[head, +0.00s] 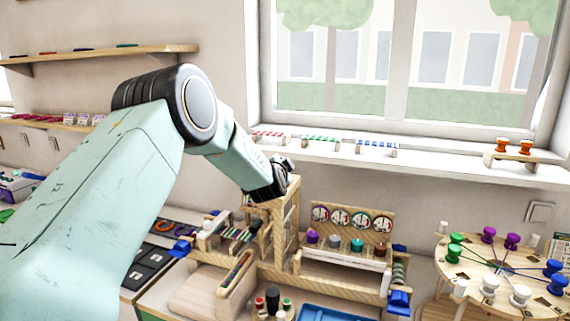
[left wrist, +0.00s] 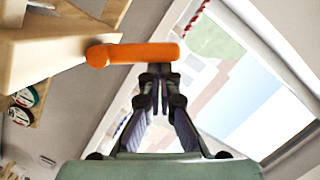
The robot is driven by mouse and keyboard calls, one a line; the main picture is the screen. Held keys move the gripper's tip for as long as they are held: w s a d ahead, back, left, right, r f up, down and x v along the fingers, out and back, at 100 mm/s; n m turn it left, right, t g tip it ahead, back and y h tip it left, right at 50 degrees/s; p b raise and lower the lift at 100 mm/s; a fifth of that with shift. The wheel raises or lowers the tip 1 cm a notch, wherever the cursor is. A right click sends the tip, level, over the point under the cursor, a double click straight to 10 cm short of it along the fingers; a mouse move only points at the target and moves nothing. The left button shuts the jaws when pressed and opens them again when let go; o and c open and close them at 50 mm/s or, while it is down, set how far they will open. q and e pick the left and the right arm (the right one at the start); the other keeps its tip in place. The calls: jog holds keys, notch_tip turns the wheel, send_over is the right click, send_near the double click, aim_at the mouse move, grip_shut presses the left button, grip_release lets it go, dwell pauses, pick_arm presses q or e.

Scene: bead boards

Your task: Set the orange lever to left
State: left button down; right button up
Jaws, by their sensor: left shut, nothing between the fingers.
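The orange lever (left wrist: 132,53) shows in the left wrist view as a thick rounded bar. It runs sideways, from a wooden post (left wrist: 50,47) at the left to its free end just above my fingertips. My left gripper (left wrist: 158,76) is shut and empty. Its tips are close to the lever near its right end; I cannot tell whether they touch. In the head view my left gripper (head: 284,165) is at the top of a wooden frame (head: 292,215), and the lever is not discernible there. My right gripper is in neither view.
A wooden board with dials (head: 350,217) and coloured knobs stands right of the frame. A round peg board (head: 450,273) is at the far right. The window sill (head: 420,163) behind carries small striped stands. A blue tray (head: 325,314) lies at the front.

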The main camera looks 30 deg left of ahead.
pick_arm(q)
jog(key=shift+s+a+r, duration=0.1)
jog(key=shift+s, duration=0.05)
jog(key=shift+s+d+r+n, duration=0.2)
jog(key=shift+d+n, duration=0.05)
jog(key=shift+n, duration=0.05)
jog(key=shift+w+a+f, duration=0.2)
jog(key=shift+w+f, duration=0.05)
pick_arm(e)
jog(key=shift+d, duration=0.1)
pick_arm(q)
jog(key=shift+s+r, duration=0.1)
